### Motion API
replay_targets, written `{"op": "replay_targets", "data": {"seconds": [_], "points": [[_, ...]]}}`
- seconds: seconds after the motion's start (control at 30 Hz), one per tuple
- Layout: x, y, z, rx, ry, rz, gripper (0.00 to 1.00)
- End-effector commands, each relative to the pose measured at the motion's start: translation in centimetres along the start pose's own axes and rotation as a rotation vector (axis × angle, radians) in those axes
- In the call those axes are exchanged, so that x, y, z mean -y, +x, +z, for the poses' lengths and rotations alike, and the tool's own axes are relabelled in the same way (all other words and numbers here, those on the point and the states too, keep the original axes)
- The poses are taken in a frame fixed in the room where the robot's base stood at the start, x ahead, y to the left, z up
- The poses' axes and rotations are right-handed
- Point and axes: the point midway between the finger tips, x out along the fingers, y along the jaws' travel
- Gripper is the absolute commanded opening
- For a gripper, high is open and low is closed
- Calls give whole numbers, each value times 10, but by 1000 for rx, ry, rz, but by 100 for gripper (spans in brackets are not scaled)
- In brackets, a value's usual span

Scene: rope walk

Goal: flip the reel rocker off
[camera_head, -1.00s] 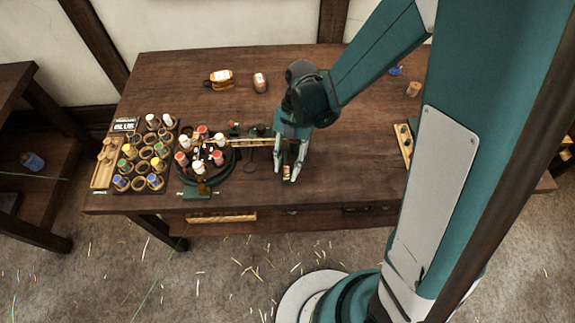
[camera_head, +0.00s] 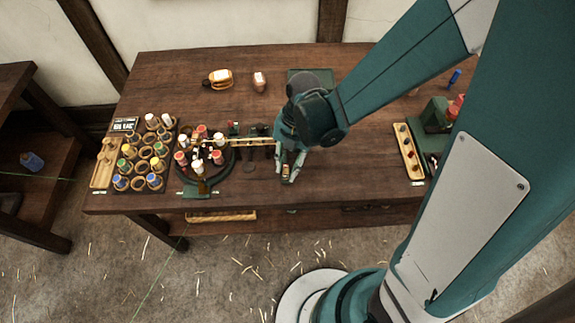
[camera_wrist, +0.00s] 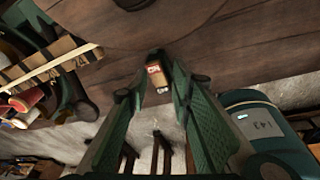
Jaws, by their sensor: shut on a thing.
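My gripper (camera_head: 289,177) is low over the front middle of the table, pointing down and right of the round spool stand. In the wrist view its two fingers (camera_wrist: 160,87) are on either side of a small brown block (camera_wrist: 154,80) with a red patch and pale ends, and they are shut on it. I cannot tell whether this block is the reel rocker. A green machine with a red part (camera_head: 437,115) stands at the right of the table, partly behind my arm. No rocker switch can be made out on it.
The round stand (camera_head: 205,188) holds red and white spools, with a pale ruler-like bar (camera_head: 252,141) reaching toward my gripper. A rack of coloured spools (camera_head: 140,165) is at the left. A wooden tray (camera_head: 408,155) lies at the right. The table between is mostly clear.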

Motion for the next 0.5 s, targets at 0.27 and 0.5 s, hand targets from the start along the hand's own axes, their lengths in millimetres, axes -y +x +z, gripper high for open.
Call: {"op": "replay_targets", "data": {"seconds": [0.27,0.5], "points": [[-2,0,-5,111,-20,49,11],[-1,1,-8,203,-35,85,11]]}}
